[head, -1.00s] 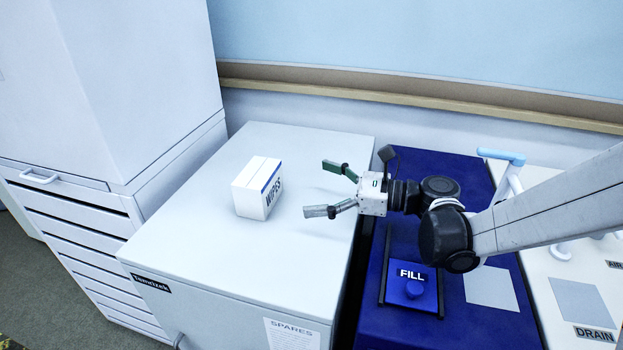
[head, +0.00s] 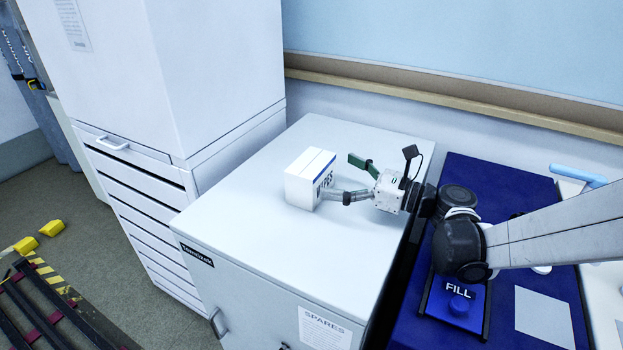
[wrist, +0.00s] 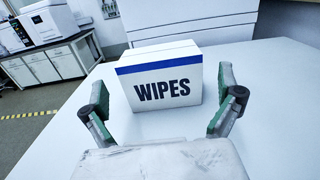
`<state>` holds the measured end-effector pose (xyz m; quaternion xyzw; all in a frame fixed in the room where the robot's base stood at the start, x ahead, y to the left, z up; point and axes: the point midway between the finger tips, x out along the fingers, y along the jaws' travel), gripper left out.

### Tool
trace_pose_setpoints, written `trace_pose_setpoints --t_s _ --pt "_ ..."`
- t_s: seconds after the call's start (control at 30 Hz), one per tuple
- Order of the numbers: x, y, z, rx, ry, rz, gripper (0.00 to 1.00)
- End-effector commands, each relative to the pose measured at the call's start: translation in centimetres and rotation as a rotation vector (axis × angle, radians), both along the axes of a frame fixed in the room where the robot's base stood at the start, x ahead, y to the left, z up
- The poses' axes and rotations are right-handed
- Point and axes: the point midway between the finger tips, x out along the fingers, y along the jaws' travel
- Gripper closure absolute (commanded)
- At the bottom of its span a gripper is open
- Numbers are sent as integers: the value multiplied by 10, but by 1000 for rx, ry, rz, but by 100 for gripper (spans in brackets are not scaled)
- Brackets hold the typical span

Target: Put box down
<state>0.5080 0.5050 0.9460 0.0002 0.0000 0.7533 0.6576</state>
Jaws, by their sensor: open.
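The white box (head: 308,177) with a blue stripe and the word WIPES stands upright on the pale top of the cabinet (head: 254,207). In the wrist view, the box (wrist: 161,92) is straight ahead with its lettered face towards me. My gripper (head: 339,177) is open just right of the box, with nothing held. In the wrist view, its fingers (wrist: 164,92) are spread to either side of the box.
A tall white unit with drawers (head: 160,190) stands left of the cabinet. A wall with a wooden rail (head: 450,96) runs behind. The cabinet top in front of the box is clear.

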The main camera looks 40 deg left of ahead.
Motion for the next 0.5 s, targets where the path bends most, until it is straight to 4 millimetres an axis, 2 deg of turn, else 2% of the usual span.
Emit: trace_pose_setpoints --t_s 0.33,0.5 --pt "-8 42 4 0 0 2 0" --pt "-8 49 5 0 0 1 0"
